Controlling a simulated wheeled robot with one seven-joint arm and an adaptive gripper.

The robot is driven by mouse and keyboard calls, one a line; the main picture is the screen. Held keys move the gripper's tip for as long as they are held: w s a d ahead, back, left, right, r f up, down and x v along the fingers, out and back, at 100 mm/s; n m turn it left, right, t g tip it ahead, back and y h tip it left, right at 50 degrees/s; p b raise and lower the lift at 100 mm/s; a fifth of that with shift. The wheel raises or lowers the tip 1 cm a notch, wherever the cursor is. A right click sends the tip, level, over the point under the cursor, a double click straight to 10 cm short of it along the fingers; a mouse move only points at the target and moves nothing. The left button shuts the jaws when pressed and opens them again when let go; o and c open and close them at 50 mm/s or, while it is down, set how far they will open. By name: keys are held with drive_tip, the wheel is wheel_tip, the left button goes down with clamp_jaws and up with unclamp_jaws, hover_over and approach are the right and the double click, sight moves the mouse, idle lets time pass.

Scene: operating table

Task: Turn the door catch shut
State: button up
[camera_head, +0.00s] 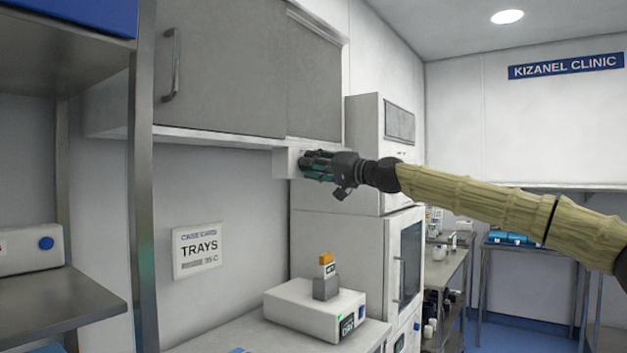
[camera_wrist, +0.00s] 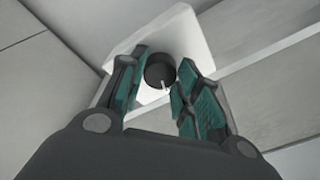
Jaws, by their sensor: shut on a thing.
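The door catch is a round black knob (camera_wrist: 160,69) with a white pointer mark, on a white plate (camera_wrist: 182,37) in the wrist view. The mark points toward the lower edge of that view. My gripper (camera_wrist: 158,76) has its green-padded fingers on both sides of the knob and is shut on it. In the head view my gripper (camera_head: 312,165) reaches from the right to the white block (camera_head: 286,163) under the right end of the grey wall cabinet. The fingers hide the knob there. The cabinet's grey door (camera_head: 230,70) looks closed, with a vertical handle (camera_head: 170,65) at its left.
A metal shelf post (camera_head: 143,190) stands at the left. Below the cabinet, a white device (camera_head: 315,310) with a small orange-topped item sits on a counter. A tall white cabinet (camera_head: 350,240) stands behind my gripper. Open space lies below my arm.

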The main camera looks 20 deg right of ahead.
drive_tip(key=shift+f+n+y+b, duration=0.15)
drive_tip(key=shift+n+b, duration=0.4)
drive_tip(key=shift+n, duration=0.3)
drive_tip(key=shift+f+n+y+b, duration=0.15)
drive_tip(key=shift+n+b, duration=0.4)
drive_tip(key=shift+n, duration=0.3)
drive_tip(key=shift+r, duration=0.1)
drive_tip(key=o, duration=1)
drive_tip(key=shift+d, duration=0.1)
drive_tip(key=shift+o, duration=0.2)
drive_tip(key=shift+r, duration=0.1)
drive_tip(key=v, duration=1.2)
drive_tip(key=shift+d+r, duration=0.1)
drive_tip(key=shift+r, duration=0.05)
